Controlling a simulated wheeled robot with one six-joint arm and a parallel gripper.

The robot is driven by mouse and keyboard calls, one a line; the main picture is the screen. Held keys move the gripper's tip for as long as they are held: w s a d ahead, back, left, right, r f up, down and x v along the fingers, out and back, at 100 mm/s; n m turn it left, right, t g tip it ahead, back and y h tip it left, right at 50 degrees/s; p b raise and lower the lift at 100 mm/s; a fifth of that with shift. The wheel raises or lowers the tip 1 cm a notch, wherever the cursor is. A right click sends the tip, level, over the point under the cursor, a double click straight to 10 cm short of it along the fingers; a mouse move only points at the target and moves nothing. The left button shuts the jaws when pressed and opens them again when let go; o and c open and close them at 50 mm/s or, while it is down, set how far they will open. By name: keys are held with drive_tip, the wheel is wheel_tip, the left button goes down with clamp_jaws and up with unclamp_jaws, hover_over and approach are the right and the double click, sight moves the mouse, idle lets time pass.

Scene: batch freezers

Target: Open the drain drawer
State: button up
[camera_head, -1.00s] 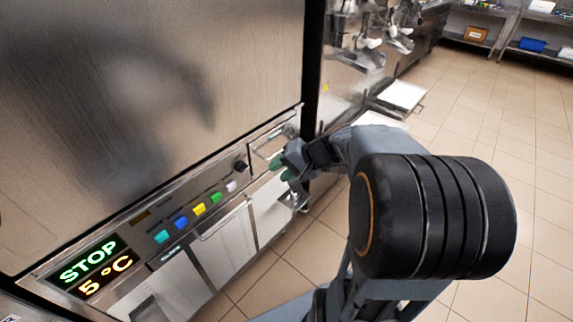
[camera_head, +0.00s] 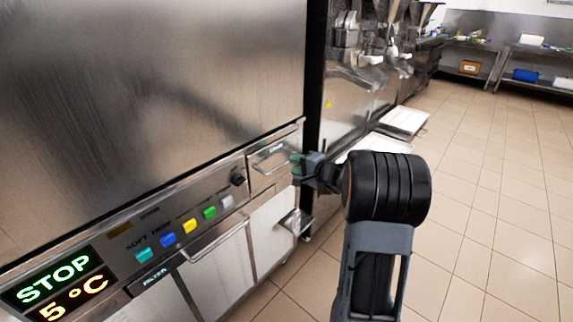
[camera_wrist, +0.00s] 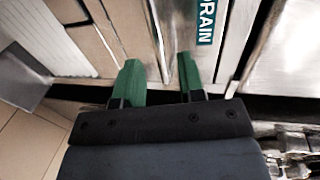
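The drain drawer (camera_head: 262,178) is a small metal front at the right end of the freezer's control panel. It looks shut. A "DRAIN" label (camera_wrist: 206,22) shows on its front in the wrist view. Its thin metal bar handle (camera_wrist: 155,28) runs down toward the gap between my fingertips. My gripper (camera_head: 296,164) is at the drawer's right side in the head view, with green fingertips. The wrist view shows my gripper (camera_wrist: 159,72) open, its two fingers apart on either side of the handle's line. I cannot tell whether either finger touches the handle.
The panel holds a black knob (camera_head: 238,178), coloured buttons (camera_head: 168,240) and a lit "STOP 5 °C" display (camera_head: 55,285). A filter door with a bar handle (camera_head: 215,240) lies below. A small metal tray (camera_head: 296,221) juts out under my gripper. Tiled floor is free at right.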

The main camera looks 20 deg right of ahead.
drive_tip(key=shift+x, duration=2.2)
clamp_jaws()
